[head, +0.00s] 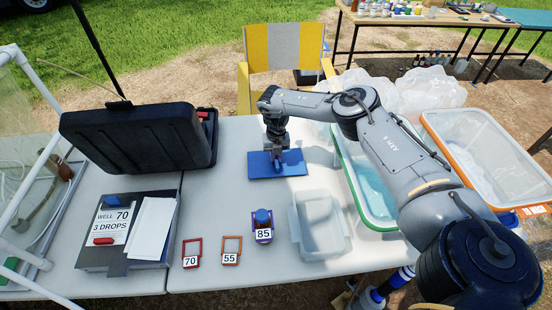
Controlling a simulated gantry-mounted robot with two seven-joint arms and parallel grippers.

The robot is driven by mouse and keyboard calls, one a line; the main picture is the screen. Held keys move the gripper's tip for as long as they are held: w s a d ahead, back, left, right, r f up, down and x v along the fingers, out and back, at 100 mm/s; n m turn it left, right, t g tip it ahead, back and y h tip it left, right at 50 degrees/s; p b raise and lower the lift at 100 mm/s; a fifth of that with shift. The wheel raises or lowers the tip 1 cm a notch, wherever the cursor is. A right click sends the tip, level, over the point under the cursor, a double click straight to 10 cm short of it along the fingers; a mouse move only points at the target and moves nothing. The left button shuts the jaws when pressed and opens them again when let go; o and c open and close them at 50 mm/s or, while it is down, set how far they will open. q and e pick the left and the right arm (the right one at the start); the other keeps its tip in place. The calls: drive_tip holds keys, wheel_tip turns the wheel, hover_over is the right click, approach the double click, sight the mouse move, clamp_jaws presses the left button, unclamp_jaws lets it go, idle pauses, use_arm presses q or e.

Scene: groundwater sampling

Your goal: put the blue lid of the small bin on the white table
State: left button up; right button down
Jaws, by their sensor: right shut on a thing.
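The blue lid (294,170) is a flat rectangle at the back middle of the white table (222,205). My right gripper (277,163) points down onto the lid's middle and is shut on it. The lid looks level, on or just above the tabletop; I cannot tell whether it touches. The small bin (318,238) is clear and open-topped, and stands nearer the front, right of the blue-capped bottle. My left gripper is not in view.
A blue-capped bottle (263,220) sits in the 85 holder. Frames marked 70 (192,252) and 55 (231,250) lie left of it. An open black case (140,140) stands left. A green-rimmed bin (350,175) and an orange-rimmed bin (480,150) stand right.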

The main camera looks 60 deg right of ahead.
sight(276, 157)
drive_tip(key=shift+f, duration=0.3)
drive_tip(key=c, duration=1.1)
unclamp_jaws()
drive_tip(key=shift+r, duration=0.15)
wheel_tip(276, 157, up, 12)
drive_tip(key=p, duration=0.3)
